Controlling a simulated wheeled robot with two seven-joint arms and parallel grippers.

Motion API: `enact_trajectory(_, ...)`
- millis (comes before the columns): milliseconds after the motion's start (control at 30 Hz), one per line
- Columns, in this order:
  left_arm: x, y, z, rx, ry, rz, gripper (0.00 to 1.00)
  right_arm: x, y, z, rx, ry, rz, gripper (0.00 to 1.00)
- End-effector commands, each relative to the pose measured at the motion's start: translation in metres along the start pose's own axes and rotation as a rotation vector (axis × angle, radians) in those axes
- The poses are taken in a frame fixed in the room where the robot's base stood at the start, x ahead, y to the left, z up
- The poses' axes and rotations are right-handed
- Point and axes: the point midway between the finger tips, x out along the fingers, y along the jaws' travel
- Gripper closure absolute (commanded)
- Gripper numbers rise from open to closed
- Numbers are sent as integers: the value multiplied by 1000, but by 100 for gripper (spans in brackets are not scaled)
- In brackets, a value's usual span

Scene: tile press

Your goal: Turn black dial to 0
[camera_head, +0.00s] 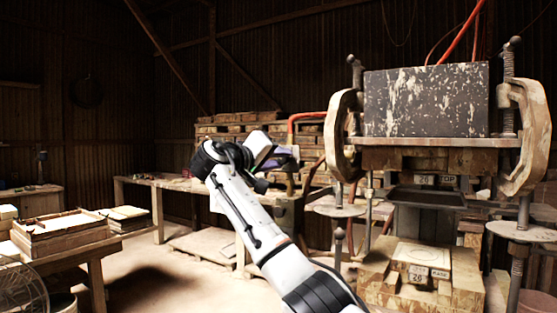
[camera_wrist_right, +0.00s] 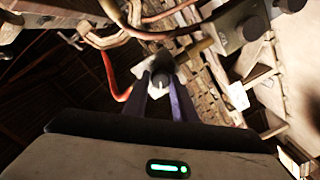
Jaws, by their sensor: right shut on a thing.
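My right arm reaches up from the bottom of the head view to my right gripper (camera_head: 292,157), which is in front of the stacked blocks beside the press. In the right wrist view, the two dark purple fingers of my right gripper (camera_wrist_right: 162,90) close on a small dark round knob, the black dial (camera_wrist_right: 160,79), set on a pale plate (camera_wrist_right: 150,66). Its markings are too small to read. In the head view I cannot make the dial out. My left gripper is not in view.
The tile press has a large speckled dark block (camera_head: 425,100) between two worn C-shaped clamps, with wooden blocks below. An orange-red pipe (camera_head: 308,115) runs near my right gripper. A workbench (camera_head: 150,182) stands behind, and a table with wooden trays (camera_head: 60,232) at left.

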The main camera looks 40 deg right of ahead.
Motion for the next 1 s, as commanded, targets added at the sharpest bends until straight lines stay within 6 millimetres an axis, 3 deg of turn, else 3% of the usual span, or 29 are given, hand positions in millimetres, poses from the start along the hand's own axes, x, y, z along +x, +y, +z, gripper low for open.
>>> enact_trajectory(500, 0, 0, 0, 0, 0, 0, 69, -1, -3, 0, -433, -14, 7, 98)
enact_trajectory(1000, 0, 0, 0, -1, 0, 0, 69, 0, -3, 0, -591, -19, 10, 98)
